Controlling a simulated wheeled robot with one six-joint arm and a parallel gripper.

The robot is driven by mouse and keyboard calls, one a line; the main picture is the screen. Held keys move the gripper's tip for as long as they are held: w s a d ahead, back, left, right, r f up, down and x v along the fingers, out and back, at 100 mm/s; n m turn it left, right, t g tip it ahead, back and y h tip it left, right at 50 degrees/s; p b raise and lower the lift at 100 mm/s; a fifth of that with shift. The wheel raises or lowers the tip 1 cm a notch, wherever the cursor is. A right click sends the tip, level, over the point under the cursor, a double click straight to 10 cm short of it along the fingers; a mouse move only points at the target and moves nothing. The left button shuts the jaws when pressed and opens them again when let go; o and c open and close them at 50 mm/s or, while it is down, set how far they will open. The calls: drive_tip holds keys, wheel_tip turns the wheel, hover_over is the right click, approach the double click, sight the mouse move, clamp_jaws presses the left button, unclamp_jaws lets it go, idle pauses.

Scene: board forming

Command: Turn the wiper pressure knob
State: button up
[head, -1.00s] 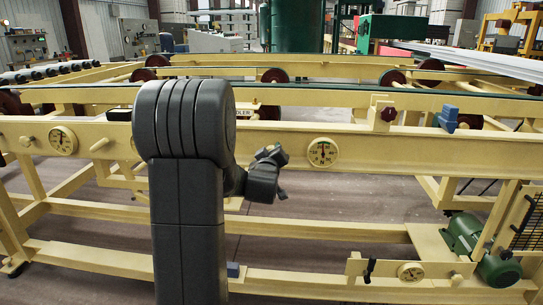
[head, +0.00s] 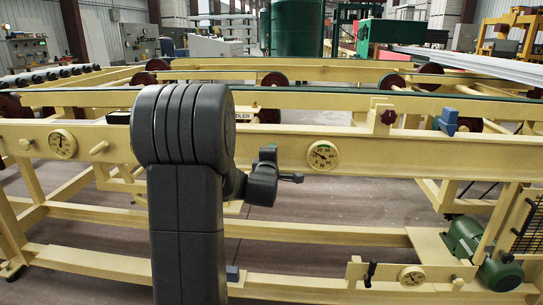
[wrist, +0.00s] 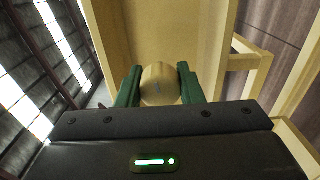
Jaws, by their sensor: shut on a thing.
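My gripper (wrist: 160,78) has green fingers on either side of a round tan knob (wrist: 159,88) in the wrist view. It is shut on the knob, which has a small grey mark on its face. The knob sits against a tan beam.
Another dial (head: 62,144) and tan pegs (head: 99,147) are on the rail's left part. A red knob (head: 387,117) and a blue block (head: 447,122) stand on the right. A lower dial (head: 411,276) and green motor (head: 464,236) are at lower right.

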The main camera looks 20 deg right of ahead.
drive_tip(key=n, duration=0.5)
drive_tip(key=shift+n+p, duration=0.3)
drive_tip(key=n, duration=0.4)
drive_tip(key=shift+n+p, duration=0.3)
drive_tip(key=shift+p, duration=0.05)
drive_tip(key=n+p, duration=0.2)
drive_tip(key=n, duration=0.1)
drive_tip(key=shift+r+p, duration=0.25)
drive_tip(key=shift+p, duration=0.15)
drive_tip(key=n+p, duration=0.1)
drive_tip(key=p, duration=0.1)
drive_tip(key=shift+f+n+p, duration=0.1)
drive_tip(key=shift+n+p, duration=0.3)
drive_tip(key=shift+f+n+p, duration=0.15)
drive_tip(key=shift+n+p, duration=0.15)
drive_tip(key=shift+p, duration=0.05)
drive_tip(key=o, duration=1)
drive_tip(key=shift+c, duration=0.2)
